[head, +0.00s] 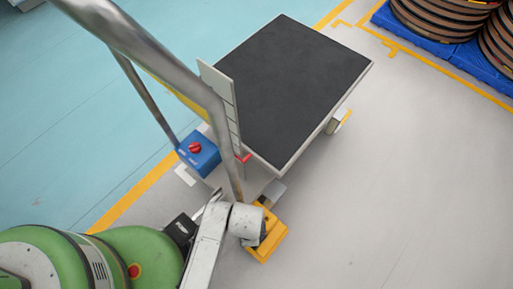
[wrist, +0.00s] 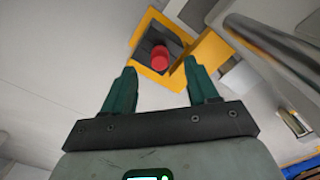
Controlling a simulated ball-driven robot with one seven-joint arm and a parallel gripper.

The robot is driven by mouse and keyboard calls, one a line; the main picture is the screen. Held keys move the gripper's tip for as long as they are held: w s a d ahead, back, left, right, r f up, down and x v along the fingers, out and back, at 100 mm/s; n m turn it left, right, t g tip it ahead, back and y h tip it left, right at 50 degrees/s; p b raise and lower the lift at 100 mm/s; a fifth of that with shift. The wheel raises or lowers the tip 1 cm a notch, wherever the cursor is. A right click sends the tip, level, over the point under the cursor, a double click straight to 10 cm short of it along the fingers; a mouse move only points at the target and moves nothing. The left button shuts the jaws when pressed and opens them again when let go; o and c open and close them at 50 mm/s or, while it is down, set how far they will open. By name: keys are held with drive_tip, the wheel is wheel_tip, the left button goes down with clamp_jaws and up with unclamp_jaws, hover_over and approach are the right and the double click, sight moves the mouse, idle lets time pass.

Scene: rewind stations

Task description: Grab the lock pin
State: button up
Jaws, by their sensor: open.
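A round red knob (wrist: 244,57), which looks like the lock pin, stands on a dark patch inside a yellow block (wrist: 153,27) in the wrist view. My gripper (wrist: 159,67) is open, with nothing between its dark green fingers. In the head view the yellow block (head: 268,248) sits low by the cart's near corner. My wrist covers part of it, and the red knob cannot be seen there.
The cart has a dark flat top (head: 295,85) and a bent metal handle tube (head: 150,45) close to my arm. A blue box with a red button (head: 196,147) is beside it. Blue pallets with reels (head: 440,40) stand at the upper right. Grey floor at the right is clear.

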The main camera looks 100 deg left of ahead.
drive_tip(key=f+b, duration=0.1)
drive_tip(key=f, duration=0.1)
drive_tip(key=f+b, duration=0.1)
drive_tip(key=w+f+b, duration=0.1)
drive_tip(key=f, duration=0.1)
drive_tip(key=shift+f+b, duration=0.3)
drive_tip(key=shift+b, duration=0.1)
drive_tip(key=shift+r, duration=0.1)
drive_tip(key=shift+c, duration=0.3)
clamp_jaws()
